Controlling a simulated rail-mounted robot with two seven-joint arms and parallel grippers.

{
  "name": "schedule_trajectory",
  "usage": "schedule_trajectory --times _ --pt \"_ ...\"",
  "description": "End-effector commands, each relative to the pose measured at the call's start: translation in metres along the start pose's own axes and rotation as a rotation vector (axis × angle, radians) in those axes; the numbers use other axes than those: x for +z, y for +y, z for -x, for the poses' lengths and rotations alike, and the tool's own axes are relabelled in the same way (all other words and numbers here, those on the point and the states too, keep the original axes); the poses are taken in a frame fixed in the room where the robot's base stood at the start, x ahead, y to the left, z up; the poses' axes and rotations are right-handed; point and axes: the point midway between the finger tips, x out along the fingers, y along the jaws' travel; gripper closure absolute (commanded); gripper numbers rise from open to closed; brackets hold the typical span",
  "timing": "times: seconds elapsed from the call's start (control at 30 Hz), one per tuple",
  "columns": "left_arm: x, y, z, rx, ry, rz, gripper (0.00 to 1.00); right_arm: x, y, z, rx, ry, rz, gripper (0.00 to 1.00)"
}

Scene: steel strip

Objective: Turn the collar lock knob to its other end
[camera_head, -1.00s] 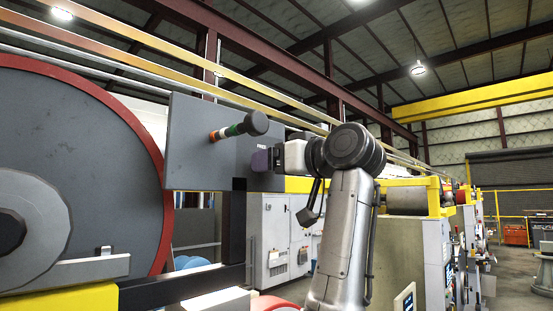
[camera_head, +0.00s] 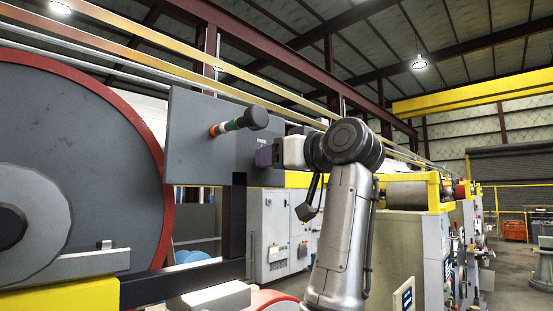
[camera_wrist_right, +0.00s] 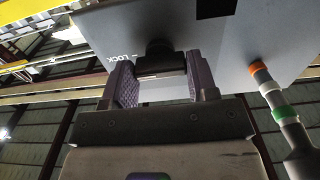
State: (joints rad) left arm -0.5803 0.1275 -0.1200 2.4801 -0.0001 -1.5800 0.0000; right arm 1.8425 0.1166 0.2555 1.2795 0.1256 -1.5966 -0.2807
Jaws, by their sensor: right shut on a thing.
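The collar lock knob (camera_wrist_right: 160,57) is a small dark knob on a grey panel (camera_head: 195,150), with the word LOCK printed beside it in the right wrist view. My right gripper (camera_wrist_right: 160,70) has its two purple ridged fingers on either side of the knob and is shut on it. In the head view my right gripper (camera_head: 264,156) reaches the panel's right part from the right and hides the knob. My left gripper is in neither view.
A black-ended lever with orange, white and green bands (camera_head: 238,122) sticks out of the panel close to my right gripper. A large grey reel with a red rim (camera_head: 105,130) stands at the left. Grey cabinets (camera_head: 275,235) stand behind and below.

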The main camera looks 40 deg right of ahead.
Motion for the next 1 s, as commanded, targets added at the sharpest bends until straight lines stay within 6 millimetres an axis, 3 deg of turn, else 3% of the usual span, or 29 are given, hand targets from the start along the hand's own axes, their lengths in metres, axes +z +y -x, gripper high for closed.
schedule_trajectory --times 0.33,1.0 --pt "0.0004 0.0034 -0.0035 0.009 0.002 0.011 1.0 0.0005 0.0014 0.0006 0.003 0.0 0.156 0.71" --pt "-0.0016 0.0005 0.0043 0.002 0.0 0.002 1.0 -0.0023 0.0009 0.0009 0.002 0.0 0.789 0.71"
